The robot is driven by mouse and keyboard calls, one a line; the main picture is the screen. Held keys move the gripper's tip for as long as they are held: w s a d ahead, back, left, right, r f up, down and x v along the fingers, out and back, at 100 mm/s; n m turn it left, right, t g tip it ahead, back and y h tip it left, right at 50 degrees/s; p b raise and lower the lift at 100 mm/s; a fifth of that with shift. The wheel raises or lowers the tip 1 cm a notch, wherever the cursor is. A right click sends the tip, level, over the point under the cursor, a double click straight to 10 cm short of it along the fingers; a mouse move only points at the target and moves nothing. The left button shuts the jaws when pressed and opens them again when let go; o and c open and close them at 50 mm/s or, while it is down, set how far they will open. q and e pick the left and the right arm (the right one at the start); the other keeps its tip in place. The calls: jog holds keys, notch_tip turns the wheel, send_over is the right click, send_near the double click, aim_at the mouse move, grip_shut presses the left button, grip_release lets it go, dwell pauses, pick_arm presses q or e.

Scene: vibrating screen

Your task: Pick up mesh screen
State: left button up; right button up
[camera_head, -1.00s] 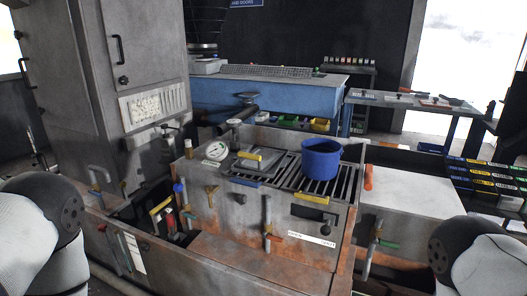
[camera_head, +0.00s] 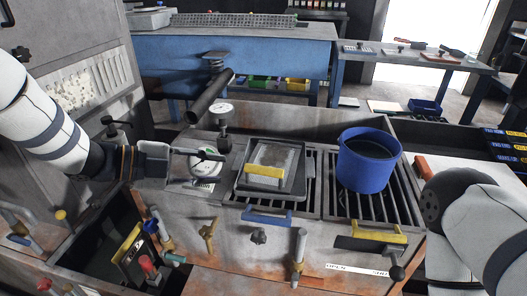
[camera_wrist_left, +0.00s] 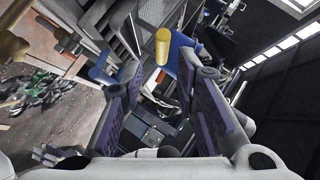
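A grey framed panel with a yellow grip (camera_head: 265,171) lies in a shallow tray on top of the machine; it may be the mesh screen, though its mesh cannot be made out. Slotted grates with a blue handle (camera_head: 266,215) and a yellow handle (camera_head: 377,232) lie around it. My left gripper (camera_head: 222,153) is left of the panel, by the round gauge, apart from the panel. In the left wrist view its fingers (camera_wrist_left: 168,82) are spread and empty, with a yellow grip (camera_wrist_left: 162,47) beyond them. My right gripper is out of view; only part of that arm shows.
A blue bucket (camera_head: 368,162) stands on the right grate. A dial gauge (camera_head: 222,110) and a dark pipe (camera_head: 208,97) rise behind my left gripper. Valves and levers line the machine's front. A long grey grid (camera_head: 235,19) lies on the blue bench behind.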

aim_at(252, 169)
pick_arm(q)
jog(key=b+x, duration=0.1)
jog(key=x, duration=1.1)
jog(key=shift+d+r, duration=0.15)
jog(key=shift+r, duration=0.15)
grip_shut()
